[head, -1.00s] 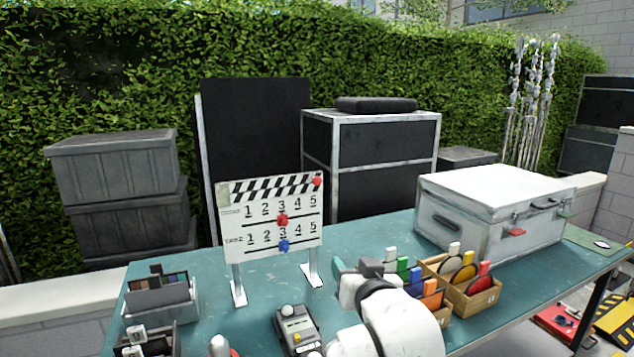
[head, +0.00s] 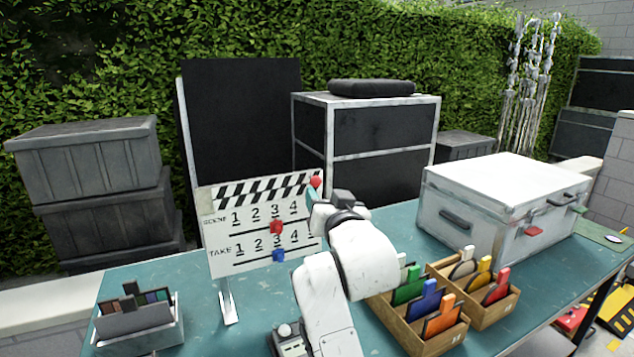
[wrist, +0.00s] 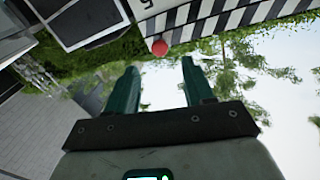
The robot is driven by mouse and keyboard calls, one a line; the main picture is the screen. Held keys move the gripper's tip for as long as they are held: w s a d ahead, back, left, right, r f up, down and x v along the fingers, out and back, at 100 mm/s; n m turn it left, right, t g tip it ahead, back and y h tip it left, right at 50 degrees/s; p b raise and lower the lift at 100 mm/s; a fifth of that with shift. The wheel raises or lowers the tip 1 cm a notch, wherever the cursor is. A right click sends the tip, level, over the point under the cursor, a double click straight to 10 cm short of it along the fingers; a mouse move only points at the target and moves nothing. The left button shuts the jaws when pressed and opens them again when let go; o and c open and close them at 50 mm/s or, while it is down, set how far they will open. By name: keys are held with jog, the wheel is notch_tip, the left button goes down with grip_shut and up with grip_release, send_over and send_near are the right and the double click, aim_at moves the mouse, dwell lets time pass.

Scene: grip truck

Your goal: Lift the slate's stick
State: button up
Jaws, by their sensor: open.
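The slate (head: 250,245) stands upright on metal feet on the teal table, with numbered scene and take rows and a red and a blue marker. Its striped stick (head: 262,193) lies along the top edge, with a red knob (head: 316,182) at its right end. In the wrist view the stick (wrist: 225,18) and the red knob (wrist: 159,47) show at the top, beyond the fingertips. My gripper (wrist: 160,72) is open with nothing between its green fingers. In the head view my gripper (head: 312,198) is by the slate's right edge, just below the knob, and my arm hides the slate's right side.
Wooden boxes of colored tabs (head: 425,336) stand right of my arm. A white case (head: 490,215) is at the table's right. A grey tray of cards (head: 140,325) is at the left. A device with a knob (head: 288,340) sits by my arm's base.

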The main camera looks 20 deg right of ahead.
aim_at(317, 183)
jog(key=w, duration=0.2)
jog(key=w+d, duration=0.1)
jog(key=w, duration=0.4)
jog(key=shift+w+d+p, duration=0.1)
jog(key=shift+d+p, duration=0.15)
jog(key=shift+p, duration=0.15)
jog(key=shift+c, duration=0.3)
grip_shut()
